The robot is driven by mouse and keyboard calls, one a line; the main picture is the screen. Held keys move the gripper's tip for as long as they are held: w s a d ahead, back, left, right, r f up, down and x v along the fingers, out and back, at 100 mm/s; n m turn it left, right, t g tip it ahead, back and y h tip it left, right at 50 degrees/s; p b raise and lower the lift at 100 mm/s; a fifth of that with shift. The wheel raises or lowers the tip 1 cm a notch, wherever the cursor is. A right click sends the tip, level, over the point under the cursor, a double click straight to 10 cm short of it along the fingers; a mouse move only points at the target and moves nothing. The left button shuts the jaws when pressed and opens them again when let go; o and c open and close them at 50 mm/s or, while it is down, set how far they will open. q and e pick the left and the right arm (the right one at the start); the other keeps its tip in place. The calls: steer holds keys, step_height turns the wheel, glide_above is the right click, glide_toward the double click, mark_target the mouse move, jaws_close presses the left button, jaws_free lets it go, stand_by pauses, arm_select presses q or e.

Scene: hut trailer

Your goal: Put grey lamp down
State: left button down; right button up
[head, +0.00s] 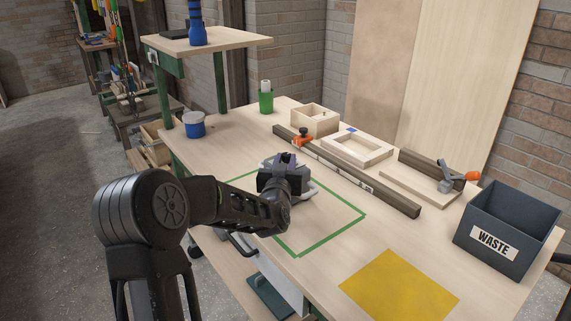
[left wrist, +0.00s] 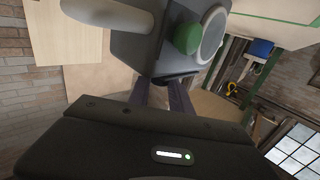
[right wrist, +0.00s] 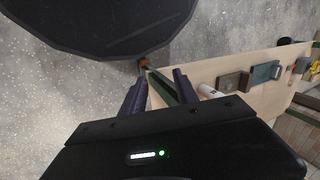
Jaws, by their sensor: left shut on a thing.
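The grey lamp (left wrist: 140,45) fills the top of the left wrist view, with a round lens, a green knob and a pale handle. My left gripper (left wrist: 165,88) is shut on it. In the head view my left gripper (head: 284,162) hides most of the lamp; pale grey handle parts (head: 309,190) show beside it. The lamp is over the far-left part of a green outlined square (head: 330,239) on the workbench. I cannot tell whether it touches the bench top. My right gripper (right wrist: 158,85) is open and empty, away from the bench top.
A waste bin (head: 508,228) and yellow mat (head: 398,287) are to the right. A blue tub (head: 194,126) and green cup (head: 266,101) stand left.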

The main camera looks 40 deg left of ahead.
arm_select(q)
steer(key=shift+f, duration=0.3)
steer(key=shift+r, duration=0.1)
steer(key=c, duration=1.2)
jaws_free()
steer(key=shift+f, duration=0.2)
steer(key=shift+o, duration=0.2)
steer(key=shift+r, duration=0.2)
steer(key=b+v, duration=0.1)
steer(key=v, duration=1.1)
steer(key=shift+f, duration=0.15)
